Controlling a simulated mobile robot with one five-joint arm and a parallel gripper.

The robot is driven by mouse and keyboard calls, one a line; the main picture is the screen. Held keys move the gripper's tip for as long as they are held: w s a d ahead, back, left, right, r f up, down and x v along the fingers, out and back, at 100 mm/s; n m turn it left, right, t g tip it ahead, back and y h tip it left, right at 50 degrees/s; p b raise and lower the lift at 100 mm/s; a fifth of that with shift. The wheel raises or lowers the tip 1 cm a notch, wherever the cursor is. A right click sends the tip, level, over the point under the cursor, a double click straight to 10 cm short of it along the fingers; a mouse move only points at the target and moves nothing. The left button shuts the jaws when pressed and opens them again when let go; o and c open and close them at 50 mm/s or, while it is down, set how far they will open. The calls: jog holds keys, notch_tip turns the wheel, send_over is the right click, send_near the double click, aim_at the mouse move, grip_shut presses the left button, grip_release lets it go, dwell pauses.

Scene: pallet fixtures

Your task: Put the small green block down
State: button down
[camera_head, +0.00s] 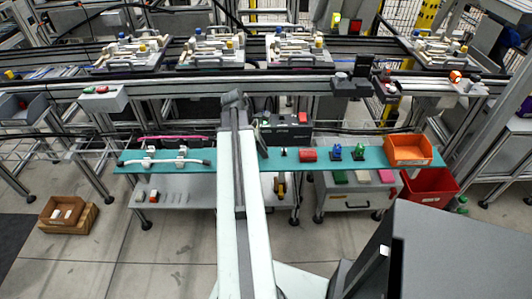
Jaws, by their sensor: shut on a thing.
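My arm rises through the middle of the view, and my gripper (262,147) shows only as a small dark part just right of its upper end, over the teal shelf (220,158). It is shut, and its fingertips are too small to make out. The small green block cannot be made out at the gripper; the arm and the dark background hide that spot. Two small blue-and-green pieces (337,152) (359,152) stand on the shelf to the right of the gripper.
Behind runs a rail with several loaded pallets (211,50). A red bin (430,186) stands lower right.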

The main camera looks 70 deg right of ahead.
jog(key=shift+f, duration=0.7)
jog(key=shift+r, duration=0.2)
jog(key=shift+f, duration=0.25)
jog(key=c, duration=1.4)
grip_release()
jog(key=shift+r, duration=0.1)
jog(key=shift+o, duration=0.2)
jog(key=shift+r+p, duration=0.3)
jog(key=p+v, duration=1)
jog(key=v, duration=0.1)
jog(key=shift+w+r+p, duration=0.25)
jog(key=shift+r+p, duration=0.05)
jog(key=shift+p, duration=0.1)
